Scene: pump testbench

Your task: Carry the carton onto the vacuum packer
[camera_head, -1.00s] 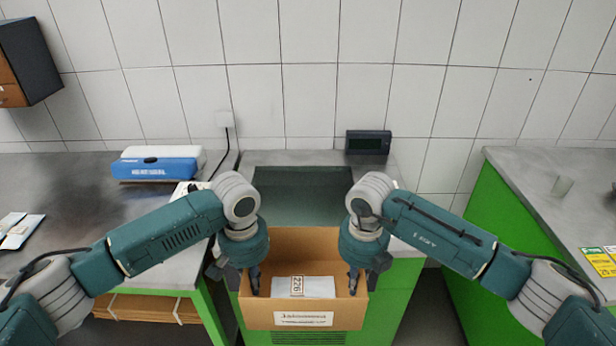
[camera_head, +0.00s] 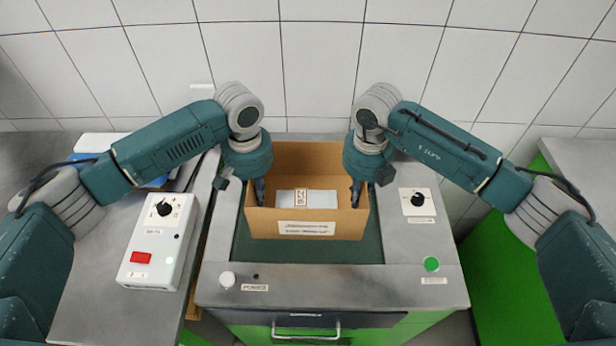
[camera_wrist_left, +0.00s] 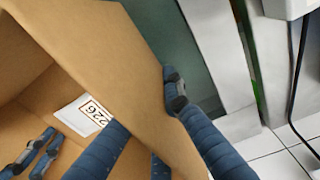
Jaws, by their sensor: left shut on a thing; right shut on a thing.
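The open brown carton (camera_head: 273,226) is upright over the dark recessed bed of the vacuum packer (camera_head: 330,293) in the head view. I cannot tell whether its bottom touches the bed. A white labelled packet lies inside it. My left gripper (camera_head: 259,191) is shut on the carton's left wall. In the left wrist view the carton wall (camera_wrist_left: 120,75) runs between its fingers, one inside and one outside. My right gripper (camera_head: 356,193) is shut on the right wall.
A white control box (camera_head: 158,240) with a knob and red switch stands left of the packer. The packer's top carries a knob panel (camera_head: 417,202), a green button (camera_head: 431,264) and a white button (camera_head: 227,280). A green cabinet (camera_head: 500,235) stands to the right.

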